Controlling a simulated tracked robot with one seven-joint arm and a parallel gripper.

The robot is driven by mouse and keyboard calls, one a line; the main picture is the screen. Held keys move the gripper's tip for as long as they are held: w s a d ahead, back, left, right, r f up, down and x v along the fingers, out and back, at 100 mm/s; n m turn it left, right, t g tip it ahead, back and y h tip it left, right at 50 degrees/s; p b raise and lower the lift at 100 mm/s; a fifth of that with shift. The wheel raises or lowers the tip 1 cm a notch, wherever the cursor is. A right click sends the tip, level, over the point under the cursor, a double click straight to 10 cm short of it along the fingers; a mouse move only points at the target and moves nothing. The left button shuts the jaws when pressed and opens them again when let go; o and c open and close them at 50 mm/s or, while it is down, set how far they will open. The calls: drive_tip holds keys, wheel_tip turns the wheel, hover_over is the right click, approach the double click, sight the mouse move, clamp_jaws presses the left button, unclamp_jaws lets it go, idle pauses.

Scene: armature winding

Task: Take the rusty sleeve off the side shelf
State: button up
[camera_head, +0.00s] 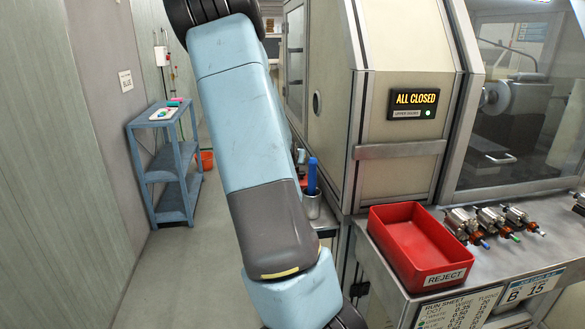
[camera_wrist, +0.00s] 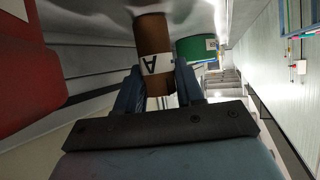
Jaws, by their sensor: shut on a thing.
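In the wrist view my gripper (camera_wrist: 156,88) is shut on a rusty brown sleeve (camera_wrist: 152,32), which has a white band marked "A". Its two dark blue fingers sit on either side of the sleeve's lower part. The sleeve's far end is close to a grey surface; I cannot tell whether they touch. A green round thing (camera_wrist: 195,47) is just right of the sleeve. In the head view my arm crosses the middle and runs out at the bottom, so my gripper and the sleeve are out of sight there.
A red REJECT bin (camera_head: 378,248) stands on the metal bench (camera_head: 510,262) beside several small motor-like parts (camera_head: 468,226). A metal cup (camera_head: 311,206) with a blue-handled tool is close behind my arm. A blue rack (camera_head: 170,165) stands left, with clear floor before it.

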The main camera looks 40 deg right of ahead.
drive_tip(key=shift+c, duration=0.3)
drive_tip(key=shift+r, duration=0.15)
drive_tip(key=shift+r, duration=4.85)
